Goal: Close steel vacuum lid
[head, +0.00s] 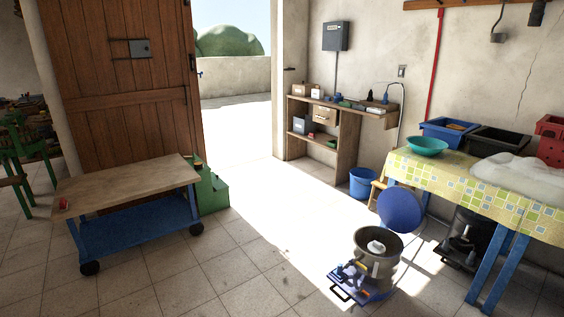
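A round grey steel vessel (376,262), which looks like the steel vacuum, stands on the tiled floor right of centre. Its round blue lid (400,210) is swung up, tilted behind and to the right of the rim, so the vessel's mouth is open. A whitish object (376,247) shows inside the mouth. A blue base with a dark handle and small parts (355,281) sits at the vessel's front left. My gripper is not in view.
A cloth-covered table (480,187) with blue legs and crates stands right of the vessel; dark equipment (465,240) sits beneath it. A blue bucket (363,182) and stool are behind. A wheeled wooden-topped cart (128,187) stands left. The floor between cart and vessel is clear.

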